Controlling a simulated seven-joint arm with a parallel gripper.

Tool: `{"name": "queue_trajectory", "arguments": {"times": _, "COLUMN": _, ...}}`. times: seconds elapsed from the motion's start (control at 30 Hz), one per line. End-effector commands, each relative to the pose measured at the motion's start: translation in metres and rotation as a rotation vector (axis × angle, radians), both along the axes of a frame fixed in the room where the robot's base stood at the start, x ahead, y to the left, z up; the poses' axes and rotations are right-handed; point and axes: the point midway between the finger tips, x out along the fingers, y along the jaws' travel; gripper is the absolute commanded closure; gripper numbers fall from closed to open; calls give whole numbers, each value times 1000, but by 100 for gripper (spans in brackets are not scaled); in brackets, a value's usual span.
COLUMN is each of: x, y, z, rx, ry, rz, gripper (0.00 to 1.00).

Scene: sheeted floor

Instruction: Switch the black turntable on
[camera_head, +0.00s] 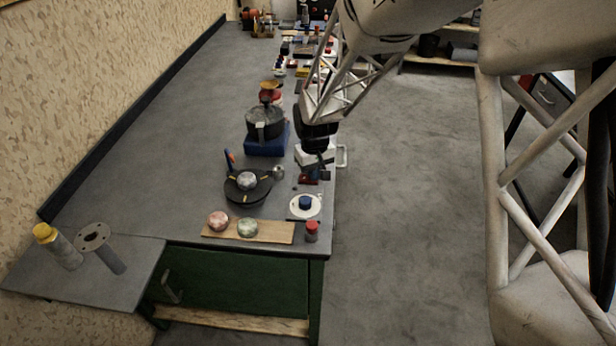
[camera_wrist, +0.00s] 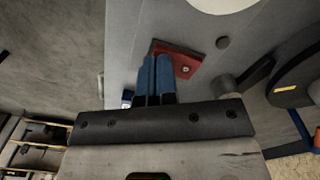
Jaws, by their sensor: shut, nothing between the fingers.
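The black turntable (camera_head: 247,190) is a dark round disc with yellow marks, near the front of the bench, with a pale patterned ball (camera_head: 247,181) on it. Part of the disc shows at the right of the wrist view (camera_wrist: 296,88). A small red plate (camera_wrist: 187,66) with a pale round spot lies on the bench beside my fingertips; it also shows in the head view (camera_head: 310,181), partly hidden. My gripper (camera_head: 321,175) is right of the turntable, near the bench's right edge. Its blue fingers (camera_wrist: 156,62) are together and empty, overlapping the red plate in the wrist view; contact is unclear.
A white disc with a blue piece (camera_head: 305,203), a wooden board (camera_head: 270,232) with two balls, and a red-capped jar (camera_head: 311,231) stand in front. A dark pot (camera_head: 265,122) on a blue block is behind. The bench's left side is clear.

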Motion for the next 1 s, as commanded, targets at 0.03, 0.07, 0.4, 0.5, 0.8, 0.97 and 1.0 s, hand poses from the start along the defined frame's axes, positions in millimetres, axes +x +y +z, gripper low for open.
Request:
{"name": "queue_trajectory", "arguments": {"times": 0.03, "x": 0, "y": 0, "z": 0, "rx": 0, "ry": 0, "rz": 0, "gripper": 100}}
{"name": "queue_trajectory", "arguments": {"times": 0.07, "x": 0, "y": 0, "z": 0, "rx": 0, "ry": 0, "rz": 0, "gripper": 100}}
{"name": "queue_trajectory", "arguments": {"times": 0.4, "x": 0, "y": 0, "z": 17, "rx": 0, "ry": -1, "rz": 0, "gripper": 100}}
{"name": "queue_trajectory", "arguments": {"times": 0.5, "x": 0, "y": 0, "z": 22, "rx": 0, "ry": -1, "rz": 0, "gripper": 100}}
{"name": "queue_trajectory", "arguments": {"times": 0.8, "x": 0, "y": 0, "z": 39, "rx": 0, "ry": 0, "rz": 0, "gripper": 100}}
{"name": "queue_trajectory", "arguments": {"times": 0.97, "x": 0, "y": 0, "z": 48, "rx": 0, "ry": -1, "rz": 0, "gripper": 100}}
{"name": "queue_trajectory", "arguments": {"times": 1.0, "x": 0, "y": 0, "z": 50, "rx": 0, "ry": 0, "rz": 0, "gripper": 100}}
